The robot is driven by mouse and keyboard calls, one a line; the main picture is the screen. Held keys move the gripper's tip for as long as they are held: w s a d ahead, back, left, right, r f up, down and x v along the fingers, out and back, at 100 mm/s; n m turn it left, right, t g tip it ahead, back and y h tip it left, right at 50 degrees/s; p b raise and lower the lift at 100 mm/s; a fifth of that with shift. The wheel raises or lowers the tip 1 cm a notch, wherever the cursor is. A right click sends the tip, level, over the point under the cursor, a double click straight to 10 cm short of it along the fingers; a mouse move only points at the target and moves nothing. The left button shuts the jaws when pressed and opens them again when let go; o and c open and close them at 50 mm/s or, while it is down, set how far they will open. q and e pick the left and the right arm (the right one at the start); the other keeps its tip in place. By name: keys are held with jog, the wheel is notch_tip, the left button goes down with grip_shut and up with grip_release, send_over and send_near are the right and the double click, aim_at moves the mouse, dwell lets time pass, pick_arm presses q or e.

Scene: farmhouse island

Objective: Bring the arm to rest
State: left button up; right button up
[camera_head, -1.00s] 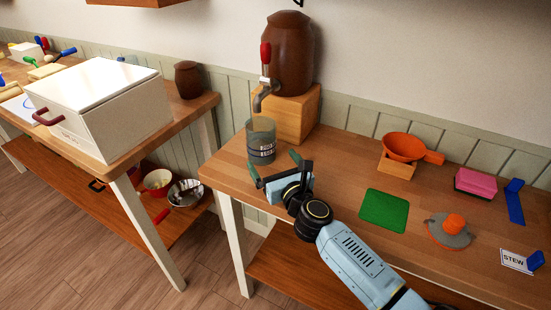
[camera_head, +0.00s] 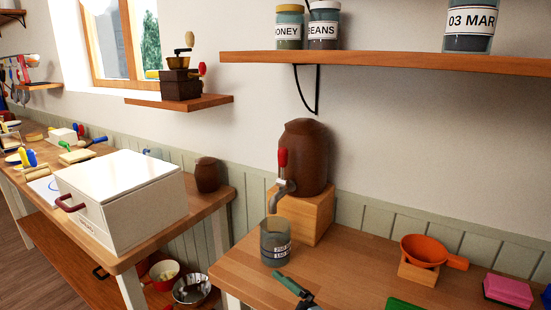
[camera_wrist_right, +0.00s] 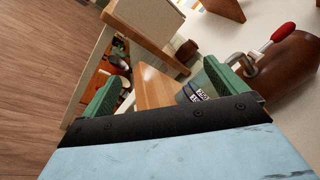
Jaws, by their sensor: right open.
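My right gripper (camera_wrist_right: 160,92) shows in the right wrist view with its two green fingers spread wide and nothing between them. In the head view only a green finger and a dark part of this gripper (camera_head: 293,288) show at the bottom edge; the rest of the arm is out of the picture. A grey jar (camera_head: 275,243) with a label stands on the wooden counter just behind the gripper, below the tap of a brown dispenser (camera_head: 305,160). The jar (camera_wrist_right: 190,93) is partly hidden by a finger in the wrist view. My left gripper is not in view.
The dispenser sits on a wooden block (camera_head: 309,215). An orange pan (camera_head: 426,250) and a pink sponge (camera_head: 508,290) are on the counter at right. A white box (camera_head: 120,200) stands on the left table. A shelf (camera_head: 400,62) with jars hangs above.

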jog(key=s+d+f+n+g+h, duration=0.2)
jog(key=s+d+f+n+g, duration=0.15)
jog(key=s+n, duration=0.35)
jog(key=s+d+f+n+g+h, duration=0.2)
jog(key=s+f+n+g, duration=0.15)
jog(key=s+n, duration=0.25)
jog(key=s+d+f+n+g+h, duration=0.1)
jog(key=s+d+f+n+h, duration=0.2)
jog(key=s+d+h, duration=0.45)
jog(key=s+d+f+n+g+h, duration=0.2)
jog(key=s+d, duration=0.3)
jog(key=d, duration=0.5)
notch_tip(320, 180, down, 23)
jog(key=s+g, duration=0.1)
jog(key=s, duration=0.1)
jog(key=s+d+f+g, duration=0.1)
jog(key=s+d+f, duration=0.2)
jog(key=s+f, duration=1.3)
jog(key=shift+s+f+n, duration=0.15)
jog(key=shift+s+n, duration=0.05)
jog(key=shift+n, duration=0.2)
